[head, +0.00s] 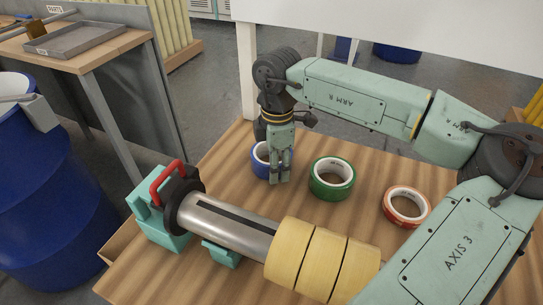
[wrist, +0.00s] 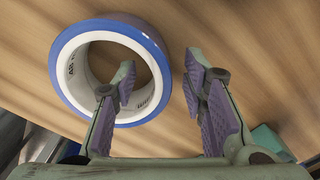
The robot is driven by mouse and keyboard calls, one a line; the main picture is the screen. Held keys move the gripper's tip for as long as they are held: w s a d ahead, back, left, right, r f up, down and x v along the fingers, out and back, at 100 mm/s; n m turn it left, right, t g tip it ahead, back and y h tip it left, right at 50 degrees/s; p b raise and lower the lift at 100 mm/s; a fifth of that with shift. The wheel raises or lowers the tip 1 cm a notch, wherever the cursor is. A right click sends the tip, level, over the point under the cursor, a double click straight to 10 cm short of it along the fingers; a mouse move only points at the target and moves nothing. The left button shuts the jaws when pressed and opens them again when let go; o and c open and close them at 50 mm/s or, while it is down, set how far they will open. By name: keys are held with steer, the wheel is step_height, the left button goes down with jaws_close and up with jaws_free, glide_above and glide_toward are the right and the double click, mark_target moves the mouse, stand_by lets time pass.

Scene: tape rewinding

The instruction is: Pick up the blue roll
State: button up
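The blue roll (head: 259,163) lies flat on the wooden table in the head view, partly hidden behind my gripper (head: 280,179). In the wrist view the blue roll (wrist: 66,88) shows a blue outside and a white inner core. My gripper (wrist: 160,80) is open, with its two fingers apart. The left finger overlaps the roll's ring and opening in the wrist view, and the right finger is outside the roll on its right. The roll's right wall lies between the fingers in that view. I cannot tell whether either finger touches it.
A green roll (head: 323,190) and a red-orange roll (head: 396,216) lie on the table (head: 290,208) to the right. A metal spindle (head: 229,227) with a red handle (head: 166,182) and several yellow rolls (head: 293,246) stands in front. A blue barrel (head: 45,190) is at the left.

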jaws_close()
stand_by(0.4)
